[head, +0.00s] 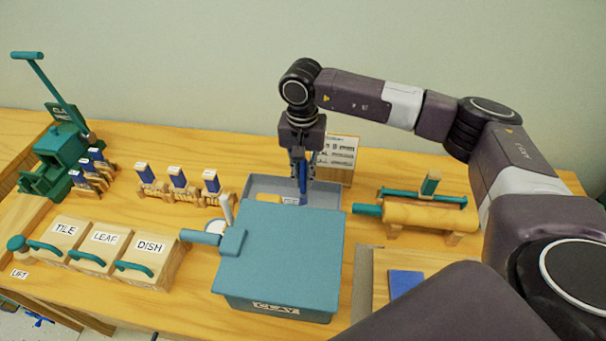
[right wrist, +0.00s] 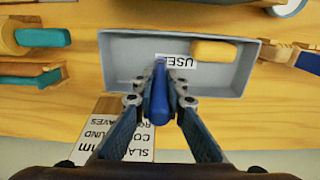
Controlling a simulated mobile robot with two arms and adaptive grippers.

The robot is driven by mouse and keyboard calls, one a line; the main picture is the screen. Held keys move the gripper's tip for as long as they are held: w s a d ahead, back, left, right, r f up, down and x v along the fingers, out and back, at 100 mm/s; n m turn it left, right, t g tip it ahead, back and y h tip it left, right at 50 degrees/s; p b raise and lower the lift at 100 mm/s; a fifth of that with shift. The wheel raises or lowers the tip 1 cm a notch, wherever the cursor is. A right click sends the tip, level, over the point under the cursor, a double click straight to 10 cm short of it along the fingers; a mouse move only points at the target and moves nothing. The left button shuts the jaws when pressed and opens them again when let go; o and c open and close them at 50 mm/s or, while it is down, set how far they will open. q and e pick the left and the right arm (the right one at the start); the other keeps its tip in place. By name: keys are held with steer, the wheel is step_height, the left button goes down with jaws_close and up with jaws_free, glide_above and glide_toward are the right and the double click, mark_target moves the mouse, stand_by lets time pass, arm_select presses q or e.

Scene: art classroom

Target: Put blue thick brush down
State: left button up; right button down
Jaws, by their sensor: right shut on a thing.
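My right gripper (head: 301,160) hangs pointing down behind the teal clay box. It is shut on the blue thick brush (head: 303,180), which is upright. In the right wrist view the brush (right wrist: 160,95) sits between the fingertips (right wrist: 160,101), over the near side of a grey tray (right wrist: 120,78). The tray has a label reading USED and holds a yellow block. The tray (head: 330,190) also shows in the head view, partly hidden by the clay box. I cannot tell whether the brush tip touches the tray floor. My left gripper is out of view.
The teal clay box (head: 285,250) stands in front of the tray. A printed card (head: 338,155) stands behind it. Boxes marked TILE, LEAF and DISH (head: 150,247) stand front left.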

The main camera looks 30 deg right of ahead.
steer(key=shift+f, duration=0.1)
steer(key=shift+f, duration=0.15)
steer(key=c, duration=2)
jaws_free()
steer(key=shift+o, duration=0.2)
steer(key=shift+r, duration=0.3)
step_height(320, 180, up, 10)
steer(key=b, duration=0.2)
steer(key=shift+w+r+b, duration=0.1)
steer(key=shift+r+b, duration=0.15)
steer(key=shift+b, duration=0.05)
steer(key=shift+r, duration=0.65)
